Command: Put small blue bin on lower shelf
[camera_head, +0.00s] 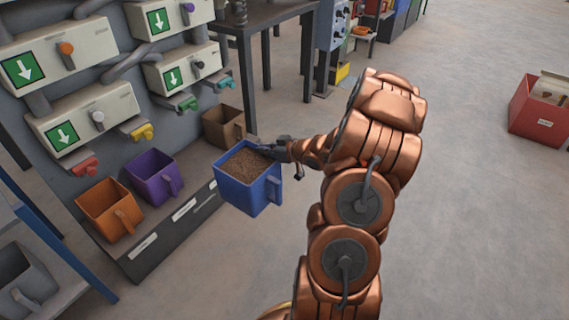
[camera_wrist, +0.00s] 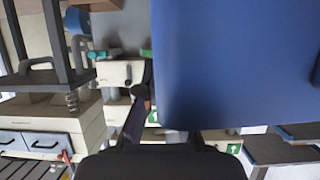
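The small blue bin (camera_head: 248,195) is full of brown grainy material and hangs upright in front of the dark ledge, seemingly above the floor. My gripper (camera_head: 278,149) is shut on its back right rim; the exact finger contact is hidden. In the wrist view the blue bin (camera_wrist: 235,65) fills the upper right, with one dark finger (camera_wrist: 136,118) beside it. A blue-framed rack (camera_head: 62,248) at the lower left has a grey shelf (camera_head: 68,296) with a grey bin (camera_head: 25,278). I cannot tell whether this is the lower shelf.
Orange (camera_head: 108,208), purple (camera_head: 153,176) and brown (camera_head: 222,127) bins stand along the labelled dark ledge (camera_head: 175,228) under the dispensers (camera_head: 82,118). A dark table (camera_head: 262,14) stands behind. A red box (camera_head: 540,115) is far right.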

